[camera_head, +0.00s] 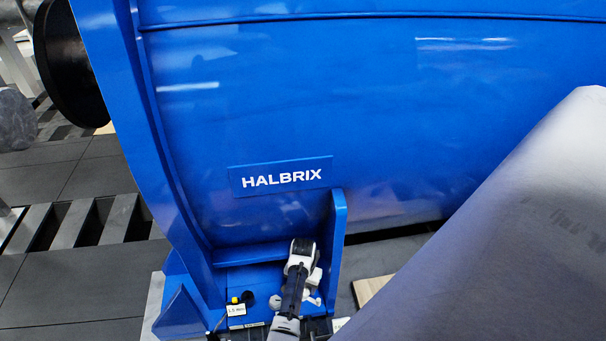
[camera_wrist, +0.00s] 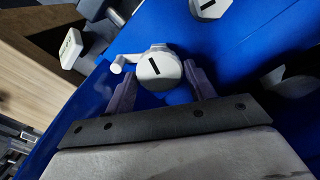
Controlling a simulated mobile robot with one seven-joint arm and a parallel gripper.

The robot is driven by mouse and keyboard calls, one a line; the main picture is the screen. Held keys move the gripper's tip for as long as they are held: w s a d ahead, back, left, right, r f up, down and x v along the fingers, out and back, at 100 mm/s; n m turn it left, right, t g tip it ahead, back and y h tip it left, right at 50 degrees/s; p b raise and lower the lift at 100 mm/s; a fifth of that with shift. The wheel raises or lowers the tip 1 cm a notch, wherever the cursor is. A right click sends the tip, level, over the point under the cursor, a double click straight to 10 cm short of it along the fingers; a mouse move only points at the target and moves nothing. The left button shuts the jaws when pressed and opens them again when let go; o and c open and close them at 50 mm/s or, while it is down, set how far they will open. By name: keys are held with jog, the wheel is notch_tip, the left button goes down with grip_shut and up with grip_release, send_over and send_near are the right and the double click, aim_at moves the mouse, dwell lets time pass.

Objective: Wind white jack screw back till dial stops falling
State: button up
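A white round screw head (camera_wrist: 158,68) with a black bar mark and a small side crank stands on the blue surface in the wrist view; I take it to be the white jack screw. My gripper (camera_wrist: 160,72) has its fingers spread, one on each side of this head. The fingertips are very close to its sides; a firm grip is not visible. In the head view my gripper (camera_head: 299,292) is low at the blue motor foot (camera_head: 240,278), with small white parts around it partly hidden. I cannot make out a dial face in either view.
The blue HALBRIX motor housing (camera_head: 330,100) fills the head view, with an upright blue rib (camera_head: 336,225) close to the right of my gripper. A second white marked head (camera_wrist: 210,8) is nearby. A wooden block (camera_wrist: 30,80) and white box (camera_wrist: 71,48) lie left.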

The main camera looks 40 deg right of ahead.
jog(key=o, duration=0.3)
jog(key=shift+r, duration=0.1)
notch_tip(320, 180, up, 7)
jog(key=shift+r, duration=0.2)
dwell(2.6)
